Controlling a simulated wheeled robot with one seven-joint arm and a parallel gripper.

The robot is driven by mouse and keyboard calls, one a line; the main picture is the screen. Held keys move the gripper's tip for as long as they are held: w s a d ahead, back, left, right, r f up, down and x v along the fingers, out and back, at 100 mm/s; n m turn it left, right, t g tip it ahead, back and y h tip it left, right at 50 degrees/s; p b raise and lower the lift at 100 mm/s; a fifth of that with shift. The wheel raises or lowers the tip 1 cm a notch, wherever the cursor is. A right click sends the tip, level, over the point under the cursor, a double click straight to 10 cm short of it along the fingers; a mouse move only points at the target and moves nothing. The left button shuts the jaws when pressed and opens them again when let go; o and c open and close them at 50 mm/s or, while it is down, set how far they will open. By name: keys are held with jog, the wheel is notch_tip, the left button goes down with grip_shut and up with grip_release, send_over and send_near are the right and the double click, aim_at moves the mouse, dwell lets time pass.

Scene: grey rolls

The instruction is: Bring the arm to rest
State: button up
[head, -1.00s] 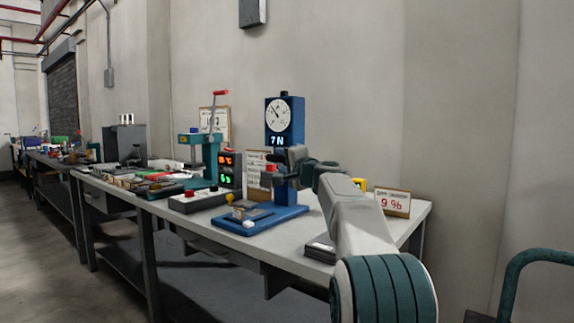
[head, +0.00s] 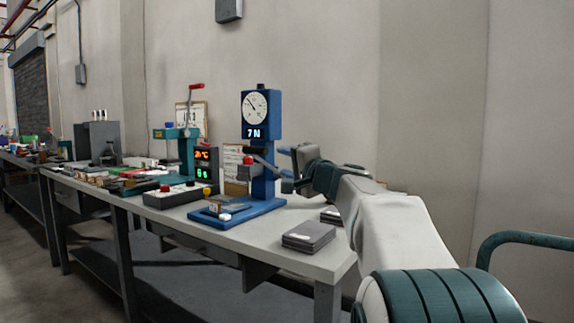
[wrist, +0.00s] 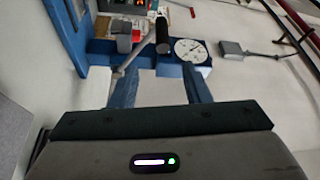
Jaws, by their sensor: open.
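My gripper (head: 290,170) is at the end of my white and teal arm, in front of the wall and just right of the blue press with a dial (head: 262,125). In the wrist view its two blue fingers (wrist: 160,92) stand apart with nothing between them. Beyond the fingertips the wrist view shows the press's round dial (wrist: 190,50) and its lever with a black grip (wrist: 162,38). Whether the fingers touch the press cannot be told.
The workbench (head: 290,262) holds the press, a dark grey flat box (head: 309,236), a button box (head: 172,195), a teal press (head: 188,145) and a red and green display (head: 206,165). A teal rail (head: 530,238) stands at the right. The floor at left is clear.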

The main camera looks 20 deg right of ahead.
dwell(0.4)
jog(key=s+a+n+g+y+p, duration=0.1)
jog(key=s+a+n+g+p, duration=0.7)
jog(key=s+a+p, duration=0.95)
jog(key=s+d+n+g+h+p, duration=0.2)
jog(key=s+d+g+p, duration=0.1)
jog(key=s+p, duration=0.5)
jog(key=s+d+r+n+g+h+p, duration=0.1)
jog(key=s+d+n+g+h+p, duration=0.1)
jog(key=s+p, duration=0.7)
jog(key=d+g+h+p, duration=0.1)
jog(key=g+p, duration=0.1)
jog(key=p, duration=0.3)
jog(key=shift+r+n+g+h, duration=0.3)
